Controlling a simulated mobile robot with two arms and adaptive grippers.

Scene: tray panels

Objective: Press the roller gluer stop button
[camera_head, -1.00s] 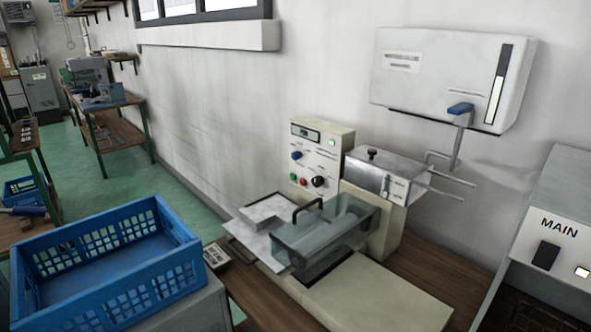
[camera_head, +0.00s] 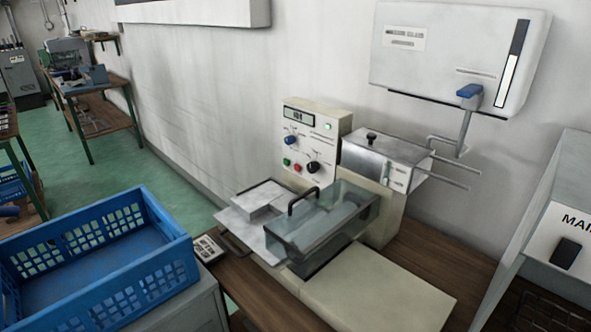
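The roller gluer (camera_head: 378,292) is a cream machine on a brown wooden bench, with an upright control panel (camera_head: 301,152) at its back left. The panel carries a small display (camera_head: 299,114), a lit green lamp (camera_head: 327,126), a blue knob (camera_head: 291,141) and a black knob (camera_head: 313,167). Low on the panel are a green button (camera_head: 286,162) and a red button (camera_head: 297,168), side by side. The lettering is too small to read. A clear cover (camera_head: 325,220) with a black handle stands in front of the panel. Neither of my grippers is in view.
A blue crate (camera_head: 168,219) stands on a grey surface at the left. A wall-mounted white unit (camera_head: 450,55) with a blue-ended lever (camera_head: 469,91) is above right. A grey box (camera_head: 560,230) marked "MAI" stands at the right edge. Green floor (camera_head: 150,172) is open behind the crate.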

